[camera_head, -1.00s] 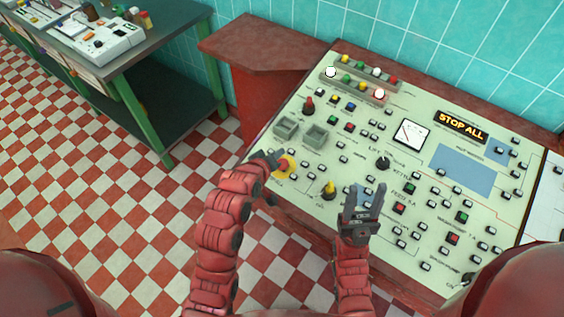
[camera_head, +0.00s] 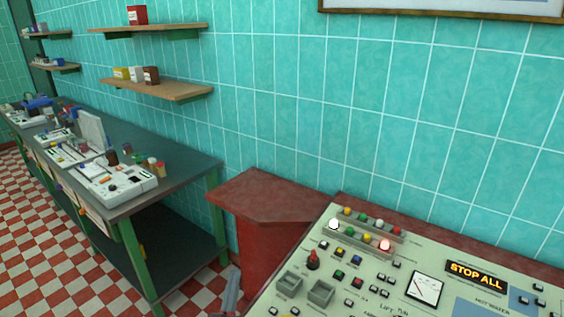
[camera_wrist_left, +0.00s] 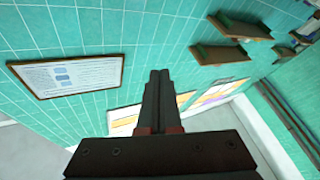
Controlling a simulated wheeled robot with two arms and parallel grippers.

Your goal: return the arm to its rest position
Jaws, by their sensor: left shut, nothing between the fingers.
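My left gripper (camera_head: 231,288) shows only as a narrow grey tip at the bottom of the head view, beside the red pedestal and left of the control panel. In the left wrist view its two fingers (camera_wrist_left: 155,95) lie together, shut with nothing between them. The fingers are apart from any object there, with the tiled wall behind. The rest of the left arm is out of the head view. My right gripper is not in view.
The control panel (camera_head: 400,296) with buttons, levers and a lit STOP ALL sign fills the lower right. A red pedestal (camera_head: 268,246) stands beside it. A green workbench (camera_head: 190,170) with devices is at left. Wall shelves (camera_head: 150,89) are above. Checkered floor (camera_head: 50,235) is open at left.

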